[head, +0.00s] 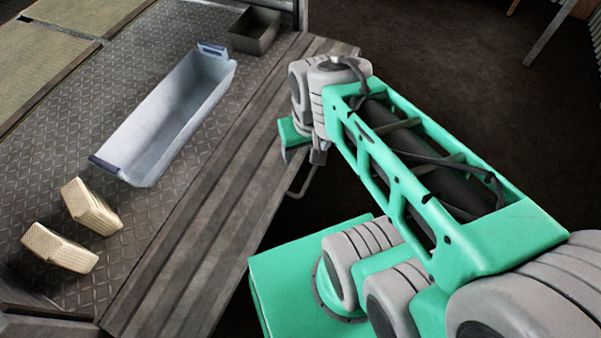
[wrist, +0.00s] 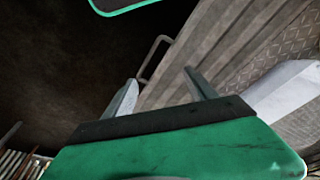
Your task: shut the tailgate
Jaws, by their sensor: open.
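The tailgate (head: 215,220) is a grey ribbed panel along the outer edge of the load bed, lying folded down about level with it. A thin grey loop handle (head: 302,184) sticks out from its outer edge. The tailgate (wrist: 212,45) and the handle (wrist: 151,62) also show in the wrist view. My gripper (head: 302,154) is at the tailgate's outer edge, close to the handle. In the wrist view my gripper (wrist: 162,88) has its two fingers apart with nothing held between them. The handle appears beyond the fingertips; I cannot tell whether they touch.
The diamond-plate bed (head: 60,140) holds a long pale tray (head: 160,120), a small metal bin (head: 254,32) and two tan blocks, one upper (head: 91,207) and one lower (head: 58,248). The dark floor (head: 460,60) beyond the tailgate is mostly clear, with thin legs at the top right.

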